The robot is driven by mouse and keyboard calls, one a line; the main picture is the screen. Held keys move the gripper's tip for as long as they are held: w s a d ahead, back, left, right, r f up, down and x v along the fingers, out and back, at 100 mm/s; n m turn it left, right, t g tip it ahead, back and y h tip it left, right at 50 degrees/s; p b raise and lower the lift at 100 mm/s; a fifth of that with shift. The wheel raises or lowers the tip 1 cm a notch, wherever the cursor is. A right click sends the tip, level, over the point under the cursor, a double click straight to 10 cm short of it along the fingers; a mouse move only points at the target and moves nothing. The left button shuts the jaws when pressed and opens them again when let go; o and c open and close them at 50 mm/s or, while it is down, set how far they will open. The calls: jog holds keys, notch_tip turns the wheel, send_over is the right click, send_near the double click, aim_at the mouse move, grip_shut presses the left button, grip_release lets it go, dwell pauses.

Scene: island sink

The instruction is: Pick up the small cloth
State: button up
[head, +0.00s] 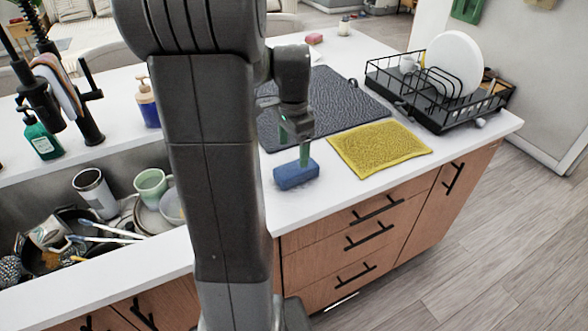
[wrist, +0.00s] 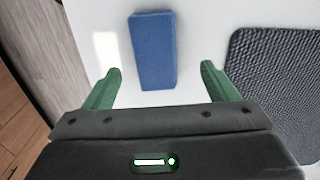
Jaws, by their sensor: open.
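A yellow textured cloth (head: 379,149) lies flat on the white counter near its front edge. A small blue block (head: 296,174), like a sponge or a folded cloth, lies to its left. My gripper (head: 294,150) points down over the blue block, left of the yellow cloth. In the wrist view, the green fingers of my gripper (wrist: 161,69) are apart and empty. The blue block (wrist: 154,50) shows ahead, between the lines of the fingers. I cannot tell the exact height gap. The yellow cloth is not in the wrist view.
A dark drying mat (head: 334,97) lies behind the cloth; it also shows in the wrist view (wrist: 275,85). A black dish rack (head: 440,115) holds a white plate (head: 454,62). A cluttered sink (head: 40,185) is at left, partly hidden by my arm.

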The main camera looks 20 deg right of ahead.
aim_at(296, 166)
jog(key=shift+w+f, duration=0.15)
jog(key=shift+f, duration=0.9)
jog(key=f, duration=0.4)
jog(key=shift+s+d+f, duration=0.3)
jog(key=shift+s+f, duration=0.1)
jog(key=c, duration=1.1)
jog(key=shift+o, duration=0.2)
notch_tip(296, 166, up, 10)
jog(key=shift+r, duration=0.1)
jog(key=o, duration=0.4)
jog(key=c, duration=0.3)
